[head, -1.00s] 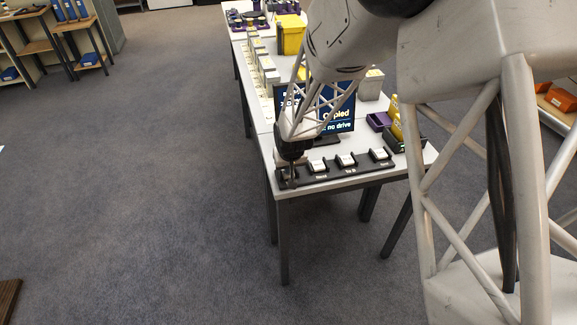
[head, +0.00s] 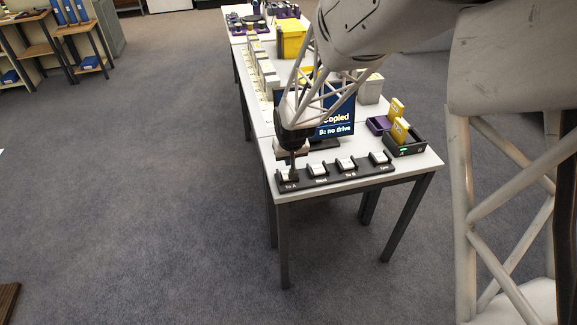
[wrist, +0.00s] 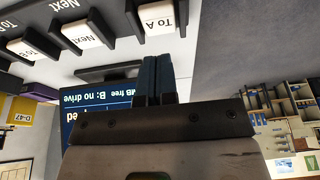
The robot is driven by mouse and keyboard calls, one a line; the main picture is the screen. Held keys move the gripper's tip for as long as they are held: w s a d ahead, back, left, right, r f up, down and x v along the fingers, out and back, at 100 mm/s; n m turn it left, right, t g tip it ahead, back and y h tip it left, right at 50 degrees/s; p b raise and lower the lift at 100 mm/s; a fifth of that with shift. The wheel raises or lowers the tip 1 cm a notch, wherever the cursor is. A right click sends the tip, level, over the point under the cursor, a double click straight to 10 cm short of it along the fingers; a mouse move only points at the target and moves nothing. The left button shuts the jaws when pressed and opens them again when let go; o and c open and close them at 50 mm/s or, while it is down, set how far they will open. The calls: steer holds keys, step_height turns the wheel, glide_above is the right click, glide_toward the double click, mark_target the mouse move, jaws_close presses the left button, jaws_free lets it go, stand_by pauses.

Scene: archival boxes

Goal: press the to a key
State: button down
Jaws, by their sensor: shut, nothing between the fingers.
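The To A key (head: 286,176) is a white key at the left end of a black key strip (head: 334,178) on the table's near edge. It also shows upside down in the wrist view (wrist: 159,18), with its "To A" lettering readable. My gripper (head: 292,166) points down over this key, its dark fingers together and empty. In the wrist view the shut fingertips (wrist: 154,58) lie beside the key's edge; I cannot tell whether they touch it.
Other white keys (head: 346,164) sit to the right on the same strip. A black device (head: 405,146) with a green light and yellow cartridges (head: 398,130) stands at the right, near a purple tray (head: 378,125).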

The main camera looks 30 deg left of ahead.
steer(key=v, duration=0.7)
steer(key=shift+r, duration=0.3)
stand_by(0.5)
steer(key=s+d+r+m, duration=0.1)
steer(key=d+r, duration=0.4)
steer(key=d, duration=0.6)
steer(key=s+d+r+m+h, duration=0.15)
steer(key=d+r, duration=0.25)
steer(key=d, duration=0.6)
steer(key=s+d+r+m, duration=0.15)
steer(key=d+r, duration=0.35)
steer(key=d, duration=0.6)
steer(key=s+d+r+m, duration=0.2)
steer(key=s+d+m, duration=0.3)
steer(key=s+d, duration=1.4)
steer(key=d+h, duration=0.1)
steer(key=d, duration=0.1)
steer(key=shift+d+r, duration=0.3)
steer(key=shift+r, duration=0.1)
